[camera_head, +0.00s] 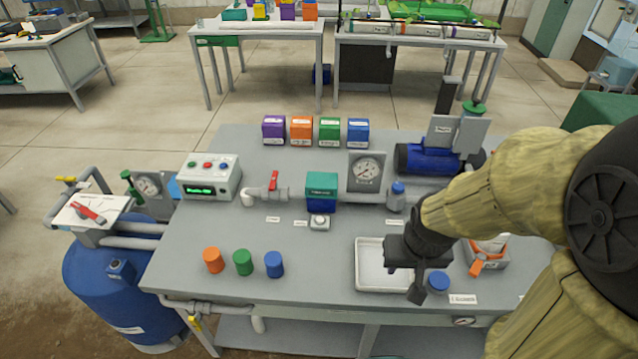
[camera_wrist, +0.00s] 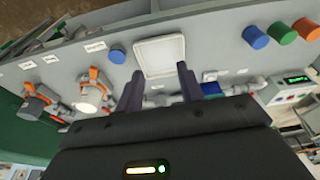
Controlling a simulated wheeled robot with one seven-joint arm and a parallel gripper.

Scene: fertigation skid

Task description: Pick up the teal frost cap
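The teal frost cap (camera_head: 321,184) is a boxy teal cover with a small label. In the head view it sits over a blue block near the middle of the grey bench, by the grey pipe. In the wrist view only part of what looks like the teal and blue block (camera_wrist: 211,88) shows, beside the right finger. My gripper (camera_head: 404,280) is over the right side of the white tray, to the right of the cap and nearer the bench's front edge. In the wrist view my gripper (camera_wrist: 160,82) has its two fingers apart with nothing between them.
The white tray (camera_head: 369,268) looks empty. A pressure gauge (camera_head: 367,171) stands right of the cap, a red-handled valve (camera_head: 272,182) left, and a small white knob unit (camera_head: 319,222) in front. A blue round cap (camera_head: 438,282) lies right of the tray. Orange, green and blue cylinders (camera_head: 243,262) stand front left.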

